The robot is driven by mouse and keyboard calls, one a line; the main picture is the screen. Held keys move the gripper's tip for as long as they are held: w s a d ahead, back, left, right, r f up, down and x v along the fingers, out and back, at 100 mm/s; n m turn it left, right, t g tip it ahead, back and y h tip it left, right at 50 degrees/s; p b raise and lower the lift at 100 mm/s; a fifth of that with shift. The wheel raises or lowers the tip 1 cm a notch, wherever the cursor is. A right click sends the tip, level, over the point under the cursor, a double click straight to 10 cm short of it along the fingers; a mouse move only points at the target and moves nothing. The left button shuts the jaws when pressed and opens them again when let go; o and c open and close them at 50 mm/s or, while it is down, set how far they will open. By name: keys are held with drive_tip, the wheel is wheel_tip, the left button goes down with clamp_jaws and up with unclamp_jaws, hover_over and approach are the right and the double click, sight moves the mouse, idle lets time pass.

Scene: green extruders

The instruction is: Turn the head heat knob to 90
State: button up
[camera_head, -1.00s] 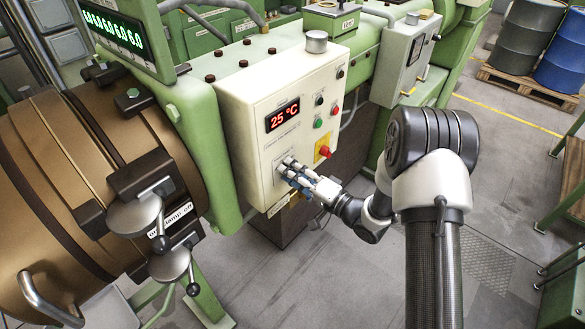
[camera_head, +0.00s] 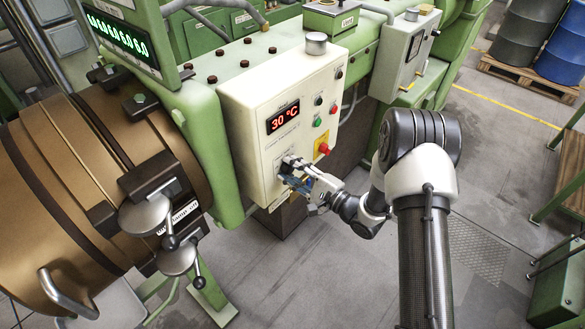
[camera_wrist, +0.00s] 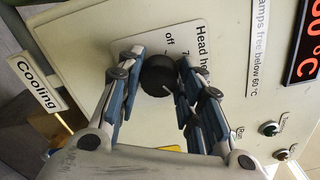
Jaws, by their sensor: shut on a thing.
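My gripper (camera_wrist: 160,82) has its two fingers on either side of the knob and is shut on it. The red display (camera_head: 283,116) on the box reads 30 °C. It shows only partly in the wrist view (camera_wrist: 303,45).
A red button (camera_head: 323,148) on a yellow plate and several small buttons sit right of the display. A brown cylinder (camera_head: 60,190) with clamp levers (camera_head: 147,215) stands at the left. A "Cooling" label (camera_wrist: 40,88) is beside the box. Open floor lies below.

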drive_tip(key=shift+m, duration=0.4)
drive_tip(key=o, duration=1.1)
drive_tip(key=shift+c, duration=0.2)
drive_tip(key=shift+d, duration=0.1)
drive_tip(key=v, duration=1.2)
